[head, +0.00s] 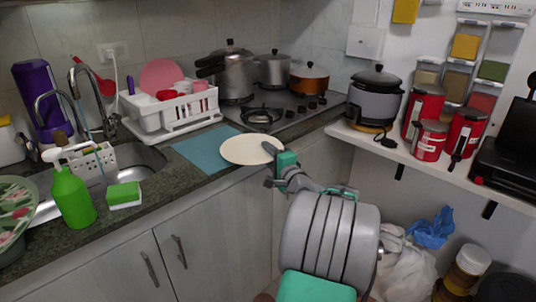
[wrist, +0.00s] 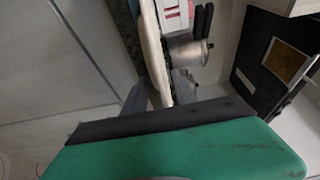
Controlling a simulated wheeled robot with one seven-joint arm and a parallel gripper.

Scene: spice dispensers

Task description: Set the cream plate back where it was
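The cream plate (head: 247,151) lies flat over the right part of the blue mat (head: 203,146) and the counter's front edge. I cannot tell whether it touches the mat or is just above it. My gripper (head: 271,151) is at the plate's right rim, one dark finger over its top. In the wrist view the plate (wrist: 154,52) shows edge-on, its near rim between the two fingers of my gripper (wrist: 161,98). The fingers look closed against both faces of the rim. The lower finger is hidden in the head view.
A white dish rack (head: 172,112) stands behind the mat, and a stove (head: 283,108) with several pots is at the back right. A sink (head: 125,172), a green bottle (head: 73,197) and a sponge (head: 124,195) are at left. A shelf with red canisters (head: 424,108) is at right.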

